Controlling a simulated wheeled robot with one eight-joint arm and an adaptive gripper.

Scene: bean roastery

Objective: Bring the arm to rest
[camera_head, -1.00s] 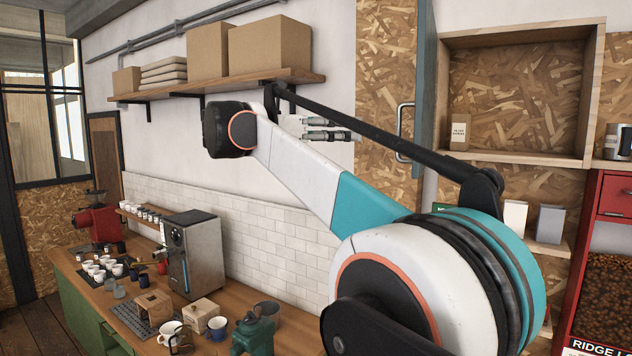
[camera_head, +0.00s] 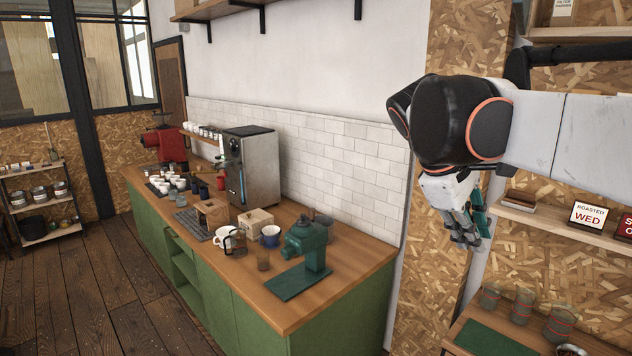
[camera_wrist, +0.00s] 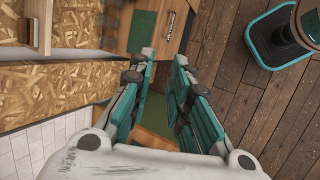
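My arm reaches in from the right in the head view, with its dark elbow or wrist joint in front of the chipboard wall. My gripper (camera_head: 470,240) hangs below that joint, its teal and grey fingers pointing down. In the wrist view my gripper (camera_wrist: 163,55) shows two teal fingers with a clear gap between them. Nothing is held between them. The gripper is in free air, to the right of the counter and left of the wall shelf.
A wooden counter (camera_head: 325,275) with a green grinder (camera_head: 305,250) and an espresso machine (camera_head: 250,168) stands to the left. The wooden floor (camera_head: 90,300) at left is open.

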